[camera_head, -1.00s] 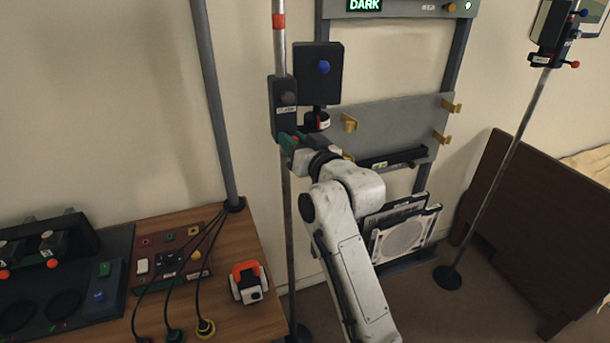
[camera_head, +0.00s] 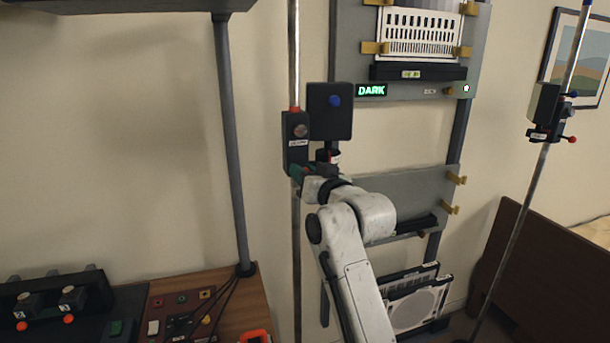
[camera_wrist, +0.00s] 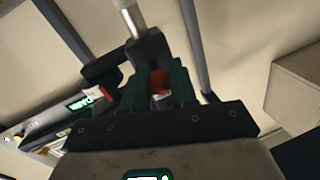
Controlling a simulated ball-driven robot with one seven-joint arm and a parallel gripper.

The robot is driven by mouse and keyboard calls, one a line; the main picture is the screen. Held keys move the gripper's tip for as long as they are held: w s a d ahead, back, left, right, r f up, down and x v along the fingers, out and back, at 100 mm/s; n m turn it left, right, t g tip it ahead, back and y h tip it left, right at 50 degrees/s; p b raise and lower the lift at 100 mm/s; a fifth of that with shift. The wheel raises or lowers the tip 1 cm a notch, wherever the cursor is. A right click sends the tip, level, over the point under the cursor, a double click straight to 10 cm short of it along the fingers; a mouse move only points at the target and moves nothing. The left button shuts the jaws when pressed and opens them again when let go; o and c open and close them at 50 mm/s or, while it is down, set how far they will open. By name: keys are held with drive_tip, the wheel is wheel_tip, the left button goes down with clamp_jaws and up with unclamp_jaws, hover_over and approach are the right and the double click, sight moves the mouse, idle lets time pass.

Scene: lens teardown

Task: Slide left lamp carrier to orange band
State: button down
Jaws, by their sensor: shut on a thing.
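The left lamp carrier (camera_head: 296,145) is a dark block with a round knob and a white label, on an upright metal pole (camera_head: 294,60). A dark lamp box (camera_head: 330,110) with a blue knob is beside it. My gripper (camera_head: 298,172), with green fingers, is shut at the carrier's lower end. In the wrist view, the green fingers (camera_wrist: 180,85) close around a red part (camera_wrist: 160,82); the grip itself is partly hidden.
A grey rack (camera_head: 400,188) with yellow clips stands to the right, with a lit DARK sign (camera_head: 371,90) above. A second pole with a carrier (camera_head: 545,110) is at far right. A wooden bench (camera_head: 245,295) with devices is at lower left. A dark post (camera_head: 232,150) rises left.

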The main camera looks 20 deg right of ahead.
drive_tip(key=c, duration=1)
unclamp_jaws()
drive_tip(key=shift+o, duration=0.2)
drive_tip(key=s+d+b, duration=0.2)
drive_tip(key=s, duration=0.8)
drive_tip(key=shift+s+b, duration=0.3)
drive_tip(key=shift+b, duration=0.05)
